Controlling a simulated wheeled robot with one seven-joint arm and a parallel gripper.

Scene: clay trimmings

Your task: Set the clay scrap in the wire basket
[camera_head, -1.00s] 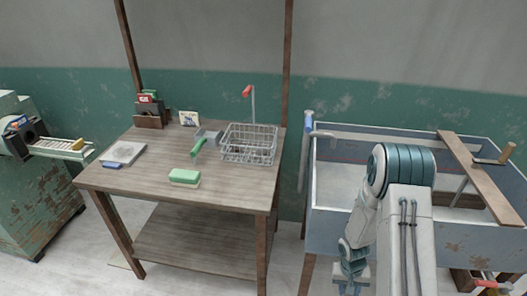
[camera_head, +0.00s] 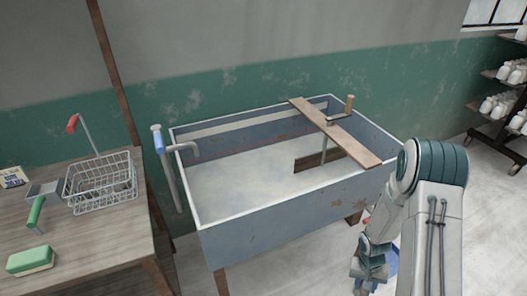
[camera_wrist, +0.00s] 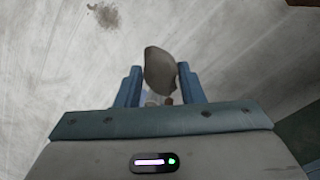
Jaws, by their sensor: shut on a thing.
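The clay scrap (camera_wrist: 160,69) is a grey-brown lump in the wrist view, held between the blue fingers of my gripper (camera_wrist: 160,88). My gripper is shut on it. In the head view my arm hangs at the right, in front of the trough, and its lower end hides the scrap. The wire basket (camera_head: 101,184) stands upright on the wooden table at the left, well apart from my gripper. The parts of its inside that show look empty.
A green-handled tool (camera_head: 36,212), a green sponge block (camera_head: 30,261) and a red-handled tool (camera_head: 80,130) are near the basket on the table (camera_head: 95,245). A blue-grey trough (camera_head: 270,230) with a plank (camera_head: 335,130) across it stands between the table and my arm. Shelves (camera_head: 500,100) are at far right.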

